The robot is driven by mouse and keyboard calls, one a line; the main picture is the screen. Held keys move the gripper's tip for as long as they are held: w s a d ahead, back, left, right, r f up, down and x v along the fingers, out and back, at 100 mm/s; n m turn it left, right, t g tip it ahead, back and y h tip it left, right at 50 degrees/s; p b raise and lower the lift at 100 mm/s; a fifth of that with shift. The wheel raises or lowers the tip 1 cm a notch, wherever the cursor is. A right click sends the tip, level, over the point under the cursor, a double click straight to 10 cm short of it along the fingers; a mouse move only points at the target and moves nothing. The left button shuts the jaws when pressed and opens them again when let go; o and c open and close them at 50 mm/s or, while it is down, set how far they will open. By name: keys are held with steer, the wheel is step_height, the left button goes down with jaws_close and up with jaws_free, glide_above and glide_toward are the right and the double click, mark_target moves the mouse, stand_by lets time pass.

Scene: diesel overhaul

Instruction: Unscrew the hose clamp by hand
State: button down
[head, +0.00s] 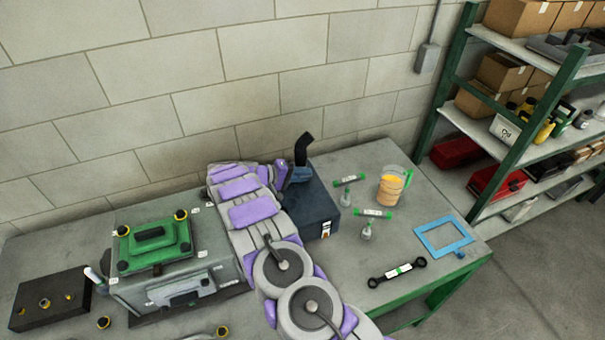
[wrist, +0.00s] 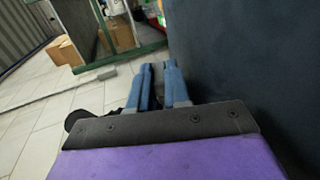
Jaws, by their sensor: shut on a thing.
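A black bent hose (head: 303,150) stands up from the back of a dark blue box (head: 318,205) on the table. My gripper (head: 282,174) is at the left of the hose's foot, close against it. In the wrist view my gripper's blue fingers (wrist: 159,85) are closed around a small grey part (wrist: 158,76), which appears to belong to the hose clamp. The clamp's band cannot be made out in either view. The box's dark side fills the right of the wrist view.
Left of my arm is a grey engine block with a green cover (head: 153,243). To the right are a jug of orange liquid (head: 393,185), a blue frame (head: 444,237), a black rod (head: 397,272) and small green-ended parts. Shelves (head: 480,110) stand at far right.

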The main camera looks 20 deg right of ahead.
steer(key=shift+a+f, duration=0.1)
steer(key=c, duration=1.4)
jaws_free()
steer(key=shift+w, duration=0.1)
steer(key=shift+a, duration=0.1)
steer(key=v, duration=1.1)
steer(key=b+v, duration=0.1)
steer(key=v, duration=0.5)
steer(key=shift+a+f, duration=0.2)
steer(key=shift+a, duration=0.05)
steer(key=shift+w, duration=0.1)
